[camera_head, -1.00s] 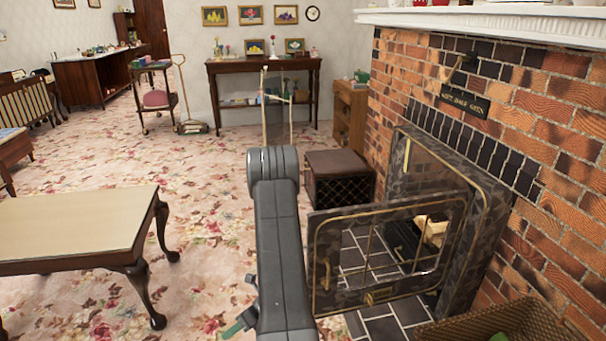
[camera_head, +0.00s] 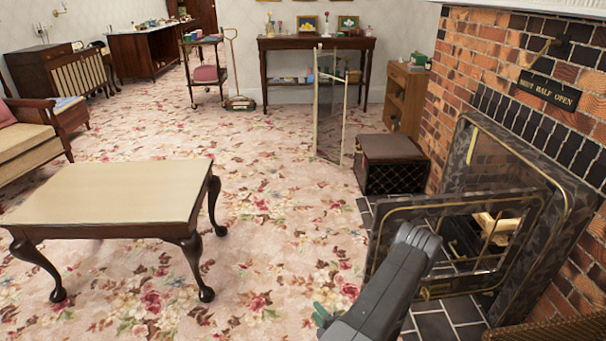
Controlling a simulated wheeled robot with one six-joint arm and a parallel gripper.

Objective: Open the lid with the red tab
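I see no red tab in this view, so I cannot tell which lid carries one. A low dark box (camera_head: 390,178) with a padded brown lid (camera_head: 394,147) stands on the floor beside the hearth, and its lid is down. The framed glass fireplace door (camera_head: 392,222) stands swung out from the brick wall. My arm (camera_head: 385,290) crosses the lower right in front of that door. A small green piece (camera_head: 322,315) at the arm's left edge may be part of my gripper. The rest of the gripper is hidden, and I see nothing held.
A pale-topped table (camera_head: 105,193) stands at the left on the flowered carpet. A glass screen (camera_head: 330,118) stands left of the box. A wicker basket (camera_head: 545,331) is at the bottom right. Carpet between the table and hearth is clear.

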